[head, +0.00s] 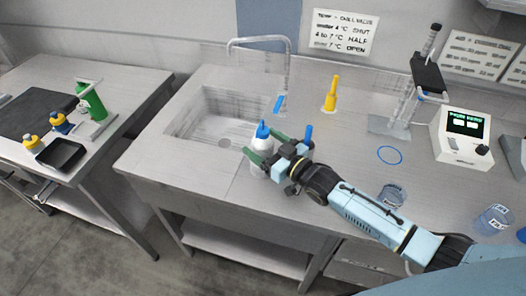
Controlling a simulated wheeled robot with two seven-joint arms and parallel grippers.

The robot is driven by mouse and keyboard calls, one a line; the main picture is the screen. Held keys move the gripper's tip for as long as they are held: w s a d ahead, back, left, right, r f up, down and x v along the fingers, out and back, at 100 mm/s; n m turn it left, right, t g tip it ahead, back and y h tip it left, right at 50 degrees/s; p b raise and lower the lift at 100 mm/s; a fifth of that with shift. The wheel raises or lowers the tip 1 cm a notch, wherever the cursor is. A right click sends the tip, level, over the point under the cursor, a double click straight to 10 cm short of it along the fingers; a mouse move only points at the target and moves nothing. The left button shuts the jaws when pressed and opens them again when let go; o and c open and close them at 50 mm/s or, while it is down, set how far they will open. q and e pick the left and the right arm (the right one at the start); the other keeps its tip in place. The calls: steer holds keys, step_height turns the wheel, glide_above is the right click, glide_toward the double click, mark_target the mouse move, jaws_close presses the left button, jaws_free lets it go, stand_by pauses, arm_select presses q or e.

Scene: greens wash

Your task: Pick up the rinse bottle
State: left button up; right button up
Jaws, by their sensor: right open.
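The rinse bottle (262,143), white with a blue cap, stands upright on the steel counter just right of the sink's front corner. My right gripper (264,149) is at the bottle, its arm coming in from the right. Its green fingers are open, one on the near left side and one on the far right side of the bottle. I cannot tell whether either finger touches it. The lower part of the bottle is partly hidden by the gripper. My left gripper is not in view.
The sink (213,124) with its faucet (287,70) lies behind and left. A yellow bottle (330,94), a stand (390,127), a meter box (462,137) and glass beakers (391,196) are to the right. A left side table (130,88) holds a green bottle (93,103) and a black tray (62,154).

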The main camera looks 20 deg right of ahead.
steer(key=shift+x, duration=1.2)
steer(key=c, duration=1.2)
steer(key=shift+c, duration=0.2)
